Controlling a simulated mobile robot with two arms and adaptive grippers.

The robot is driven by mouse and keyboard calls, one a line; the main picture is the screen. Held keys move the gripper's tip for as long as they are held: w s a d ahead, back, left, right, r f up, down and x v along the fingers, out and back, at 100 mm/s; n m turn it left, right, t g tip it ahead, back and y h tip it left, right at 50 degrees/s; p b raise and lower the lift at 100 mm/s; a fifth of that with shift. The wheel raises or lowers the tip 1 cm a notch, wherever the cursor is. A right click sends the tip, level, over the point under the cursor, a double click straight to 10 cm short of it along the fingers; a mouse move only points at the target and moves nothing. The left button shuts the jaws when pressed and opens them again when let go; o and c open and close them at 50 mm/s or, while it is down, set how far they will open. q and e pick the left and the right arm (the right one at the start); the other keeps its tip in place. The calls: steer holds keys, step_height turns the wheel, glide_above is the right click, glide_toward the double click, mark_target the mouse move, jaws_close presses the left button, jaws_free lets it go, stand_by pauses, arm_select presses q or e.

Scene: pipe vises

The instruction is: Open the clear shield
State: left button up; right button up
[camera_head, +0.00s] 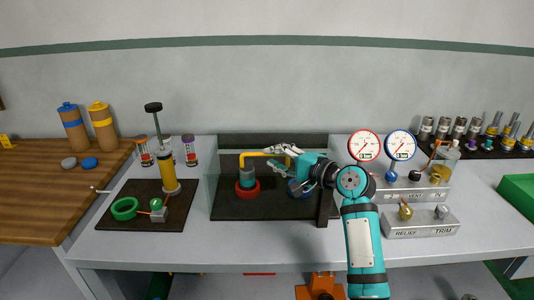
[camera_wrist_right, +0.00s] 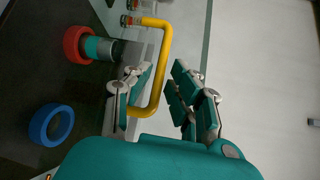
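The clear shield (camera_head: 212,172) stands as a see-through enclosure over a dark base at the bench's middle; its exact edges are hard to make out. A bent yellow bar (camera_head: 252,155), which looks like its handle, crosses in front of the dark back. My right gripper (camera_head: 279,158) is at the right end of this bar. In the right wrist view, the teal fingers (camera_wrist_right: 162,98) are spread apart. My left gripper is not in view.
Inside stand a teal-and-grey fitting on a red ring (camera_head: 247,192) and a blue ring (camera_head: 297,190), partly hidden. A hand pump (camera_head: 168,172) is at left. Gauges (camera_head: 364,146) and a relief/trim valve block (camera_head: 420,224) are at right. The front bench strip is clear.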

steer(key=shift+x, duration=1.7)
jaws_close()
steer(key=shift+f, duration=0.1)
